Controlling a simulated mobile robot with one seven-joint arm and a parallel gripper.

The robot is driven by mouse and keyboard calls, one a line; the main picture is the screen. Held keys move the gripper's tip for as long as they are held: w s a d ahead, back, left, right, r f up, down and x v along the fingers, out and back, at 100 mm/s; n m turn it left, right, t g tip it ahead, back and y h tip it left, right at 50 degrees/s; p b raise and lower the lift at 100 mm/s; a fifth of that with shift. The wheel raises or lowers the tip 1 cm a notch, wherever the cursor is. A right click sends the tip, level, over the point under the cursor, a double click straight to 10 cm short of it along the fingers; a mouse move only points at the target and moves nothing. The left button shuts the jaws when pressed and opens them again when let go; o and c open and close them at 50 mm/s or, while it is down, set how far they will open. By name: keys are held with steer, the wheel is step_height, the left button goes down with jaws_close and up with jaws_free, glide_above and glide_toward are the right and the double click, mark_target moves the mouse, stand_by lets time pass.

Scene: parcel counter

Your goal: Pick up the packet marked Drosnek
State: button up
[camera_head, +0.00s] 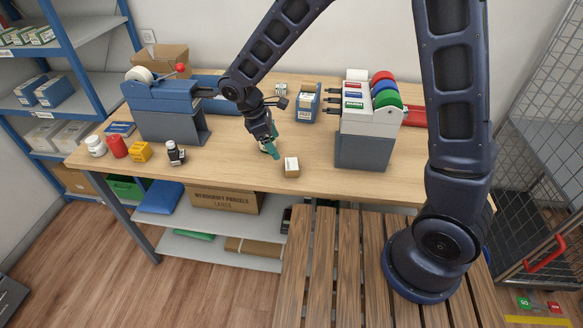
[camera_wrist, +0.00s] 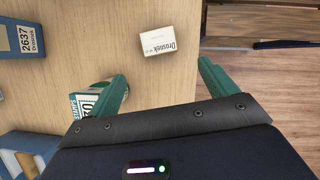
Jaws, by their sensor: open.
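My gripper (camera_head: 271,145) hangs over the counter just left of and behind the packet. In the wrist view my gripper (camera_wrist: 164,84) is open with green fingers apart and nothing between them. A blue box (camera_wrist: 24,30) at the left edge has a label reading 2637 Drosnek.
A labelled item (camera_wrist: 88,103) sits right beside my left finger, partly hidden by it. A grey machine with coloured rolls (camera_head: 366,138) stands to the right on the counter (camera_head: 225,165). Bottles and small boxes stand at the left.

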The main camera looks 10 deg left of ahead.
mark_target(291, 164)
steer(key=x, duration=0.4)
steer(key=shift+d+f, duration=0.15)
steer(key=shift+f, duration=0.1)
steer(key=x, duration=0.2)
steer(key=d+x, duration=0.1)
steer(key=x, duration=0.1)
steer(key=shift+w+f, duration=0.1)
steer(key=shift+f, duration=0.1)
steer(key=shift+d+f, duration=0.25)
steer(key=shift+f, duration=0.35)
steer(key=shift+c, duration=0.3)
steer(key=shift+w, duration=0.1)
steer(key=c, duration=1.1)
